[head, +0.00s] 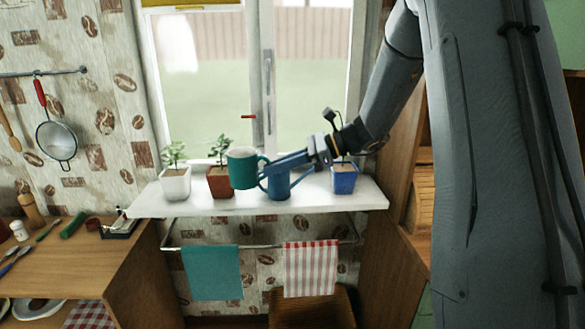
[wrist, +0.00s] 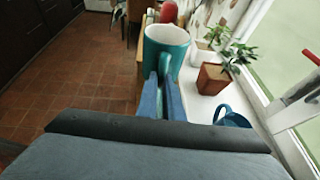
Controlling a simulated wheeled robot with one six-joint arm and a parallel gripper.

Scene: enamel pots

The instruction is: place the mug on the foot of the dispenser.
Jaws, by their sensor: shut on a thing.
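A teal mug (head: 242,169) with a pale inside is held upright in my gripper (head: 268,168), in front of the windowsill in the head view. In the wrist view the mug (wrist: 167,47) is at the top middle, and my gripper's fingers (wrist: 164,88) are closed on its handle, which faces me. I cannot tell from the head view how far the mug is above or in front of the sill. I see no dispenser that I can make out in either view.
The white sill (head: 330,203) carries a white pot (head: 175,184), a red pot (head: 220,183) and a blue pot (head: 343,180) with plants. A blue vessel (head: 279,188) stands behind my gripper. A rail with a teal towel (head: 212,272) and striped towel (head: 310,268) hangs below. A wooden counter (head: 85,262) is at left.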

